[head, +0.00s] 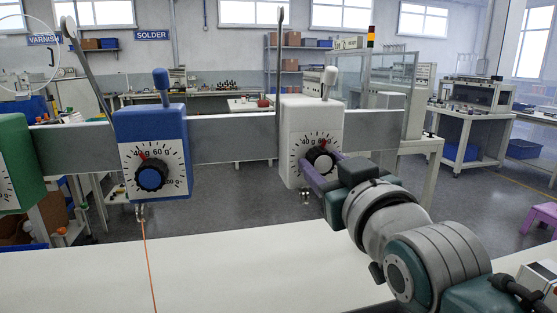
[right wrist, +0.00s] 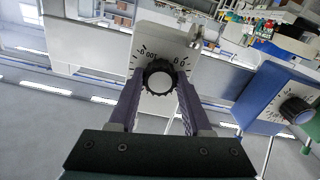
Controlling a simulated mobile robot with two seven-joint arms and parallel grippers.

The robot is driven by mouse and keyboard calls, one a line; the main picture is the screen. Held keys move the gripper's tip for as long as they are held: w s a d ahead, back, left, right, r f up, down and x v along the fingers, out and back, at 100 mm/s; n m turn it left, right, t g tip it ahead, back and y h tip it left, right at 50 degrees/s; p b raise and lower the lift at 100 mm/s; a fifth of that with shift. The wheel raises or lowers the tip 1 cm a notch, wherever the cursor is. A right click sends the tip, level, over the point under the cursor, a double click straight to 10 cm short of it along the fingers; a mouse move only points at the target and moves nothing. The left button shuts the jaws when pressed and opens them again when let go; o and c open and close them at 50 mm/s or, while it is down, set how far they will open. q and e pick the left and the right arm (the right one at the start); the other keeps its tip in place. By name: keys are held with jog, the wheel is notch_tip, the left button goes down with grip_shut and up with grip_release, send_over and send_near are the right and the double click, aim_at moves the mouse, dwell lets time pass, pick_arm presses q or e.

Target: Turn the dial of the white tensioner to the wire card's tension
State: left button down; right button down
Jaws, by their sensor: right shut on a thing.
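The white tensioner (head: 297,118) is mounted on the metal rail in the head view, right of centre. It also shows in the right wrist view (right wrist: 185,45). Its black dial with a pale face (head: 320,160) sits low on the front, with a printed scale around it showing 40 g and 60 g. My right gripper (head: 319,163) is shut on this dial. In the right wrist view its purple fingers stand on either side of the dial (right wrist: 160,78). The fingers partly cover the scale. No wire card can be made out. My left gripper is out of view.
A blue tensioner (head: 170,122) with orange wire hanging below stands left on the same rail (head: 235,138). A green tensioner (head: 18,160) is at the far left edge. A pale worktop (head: 230,275) lies below, clear where visible.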

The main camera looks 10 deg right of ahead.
jog(key=shift+m, duration=0.3)
jog(key=shift+c, duration=1.7)
grip_release()
jog(key=s, duration=1)
jog(key=shift+d, duration=0.15)
